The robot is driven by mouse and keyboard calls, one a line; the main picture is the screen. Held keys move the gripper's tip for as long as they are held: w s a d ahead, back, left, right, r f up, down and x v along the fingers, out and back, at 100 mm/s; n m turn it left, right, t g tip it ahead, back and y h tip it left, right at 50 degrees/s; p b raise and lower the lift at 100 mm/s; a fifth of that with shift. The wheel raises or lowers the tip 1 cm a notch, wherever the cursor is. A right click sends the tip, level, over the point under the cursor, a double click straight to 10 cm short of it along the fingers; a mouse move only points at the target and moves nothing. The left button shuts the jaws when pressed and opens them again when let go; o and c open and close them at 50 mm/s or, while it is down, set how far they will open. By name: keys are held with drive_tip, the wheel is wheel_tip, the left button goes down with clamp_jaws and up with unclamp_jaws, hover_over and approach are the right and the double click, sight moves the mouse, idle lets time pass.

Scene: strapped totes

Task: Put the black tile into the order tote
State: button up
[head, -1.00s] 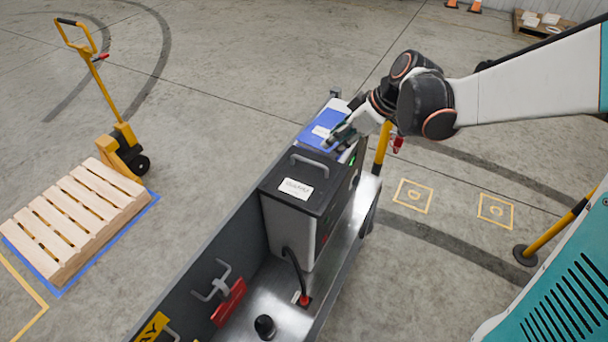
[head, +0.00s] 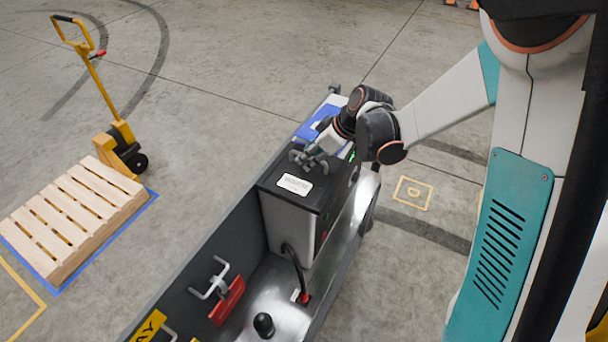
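A grey box with a black lid (head: 299,204) stands upright in a long grey trough. A white label (head: 295,184) lies on its lid; the print is too small to read. My gripper (head: 306,161) is over the far part of this lid, at the lid's handle, and covers most of it. Whether the fingers are apart or closed around the handle is too small to tell. A blue-topped item (head: 312,118) with a white label is behind, partly hidden by my gripper and wrist. I cannot make out a black tile, and no container is readable as the order tote.
A wooden pallet (head: 72,215) and a yellow pallet jack (head: 118,150) stand left. The floor between is clear.

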drive_tip(key=shift+c, duration=0.6)
clamp_jaws()
